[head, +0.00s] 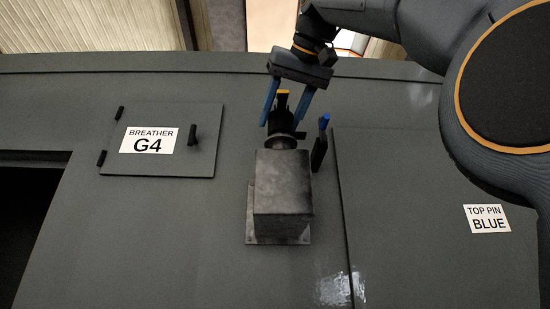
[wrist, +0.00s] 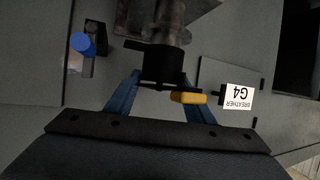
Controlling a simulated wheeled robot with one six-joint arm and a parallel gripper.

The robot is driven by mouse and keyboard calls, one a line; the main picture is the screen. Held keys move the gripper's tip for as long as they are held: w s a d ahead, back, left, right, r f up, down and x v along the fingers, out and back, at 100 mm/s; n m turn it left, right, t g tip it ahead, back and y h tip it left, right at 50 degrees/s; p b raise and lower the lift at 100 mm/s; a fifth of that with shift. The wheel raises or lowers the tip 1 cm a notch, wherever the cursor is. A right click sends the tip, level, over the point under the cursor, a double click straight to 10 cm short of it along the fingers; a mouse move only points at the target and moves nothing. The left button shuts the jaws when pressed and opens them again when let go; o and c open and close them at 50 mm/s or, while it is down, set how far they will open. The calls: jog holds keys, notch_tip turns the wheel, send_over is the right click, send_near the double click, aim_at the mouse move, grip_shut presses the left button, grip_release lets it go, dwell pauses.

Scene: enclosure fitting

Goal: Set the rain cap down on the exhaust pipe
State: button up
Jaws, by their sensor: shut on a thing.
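My gripper (head: 281,123) has its two blue fingers shut on a dark round rain cap (head: 281,118) that carries a yellow-orange tab. In the wrist view the cap (wrist: 165,59) sits between the fingertips (wrist: 161,76), with the tab (wrist: 188,98) pointing right. The grey metal exhaust pipe (head: 292,161) comes off a grey box-like body and lies directly beyond the cap; it also shows in the wrist view (wrist: 168,20). Cap and pipe overlap in both views. I cannot tell whether the cap touches the pipe or hovers just off it, since the cap hides the pipe's mouth.
A blue-topped pin on a dark bracket (head: 322,140) stands close right of the cap. A breather panel (head: 170,165) labelled G4 with a dark handle is on the left. A "TOP PIN BLUE" label (head: 488,218) is on the right. A dark opening (head: 25,205) is at far left.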

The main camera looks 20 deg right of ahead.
jog(key=shift+f+b, duration=0.7)
jog(key=shift+f, duration=0.05)
jog(key=o, duration=1.3)
jog(key=shift+p+v, duration=0.5)
jog(key=shift+v, duration=3.45)
